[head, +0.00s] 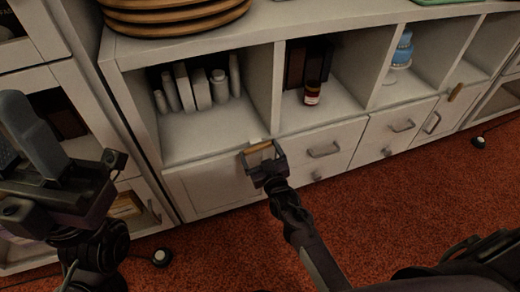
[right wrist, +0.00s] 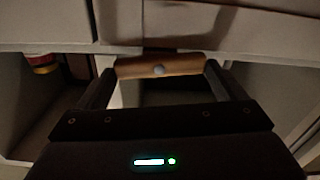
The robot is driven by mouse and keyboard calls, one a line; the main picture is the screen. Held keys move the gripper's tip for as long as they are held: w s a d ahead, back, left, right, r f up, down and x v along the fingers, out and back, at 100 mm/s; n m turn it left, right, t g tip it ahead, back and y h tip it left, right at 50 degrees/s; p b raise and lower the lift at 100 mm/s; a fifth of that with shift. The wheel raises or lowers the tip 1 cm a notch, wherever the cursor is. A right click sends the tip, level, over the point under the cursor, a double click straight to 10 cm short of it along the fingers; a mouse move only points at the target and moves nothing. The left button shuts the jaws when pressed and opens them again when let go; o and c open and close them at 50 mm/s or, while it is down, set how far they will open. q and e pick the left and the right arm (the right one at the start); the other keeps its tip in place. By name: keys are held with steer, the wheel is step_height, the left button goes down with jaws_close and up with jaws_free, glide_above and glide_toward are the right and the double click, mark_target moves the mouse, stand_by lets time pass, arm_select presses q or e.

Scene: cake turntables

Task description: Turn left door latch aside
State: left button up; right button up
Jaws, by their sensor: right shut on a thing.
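The left door latch (head: 258,147) is a small wooden bar at the top right corner of the white left door (head: 205,188). It lies nearly level, along the shelf edge. My right gripper (head: 263,156) is at the latch, its fingers around the two ends of the bar. In the right wrist view the wooden bar (right wrist: 180,66), with a round grey pin at its middle, spans between the fingertips of my right gripper (right wrist: 160,75). The left door looks closed. My left gripper (head: 45,150) is raised at the left, away from the latch; its jaw opening is not clear.
Above the door, open shelves hold white bottles (head: 201,90), a dark red jar (head: 312,94) and a blue cake (head: 403,50). Drawers with grey handles (head: 323,152) are to the right. Red carpet (head: 400,215) lies in front.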

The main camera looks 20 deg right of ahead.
steer(key=shift+m+p, duration=0.35)
steer(key=shift+m, duration=0.45)
steer(key=o, duration=0.7)
steer(key=shift+s, duration=0.1)
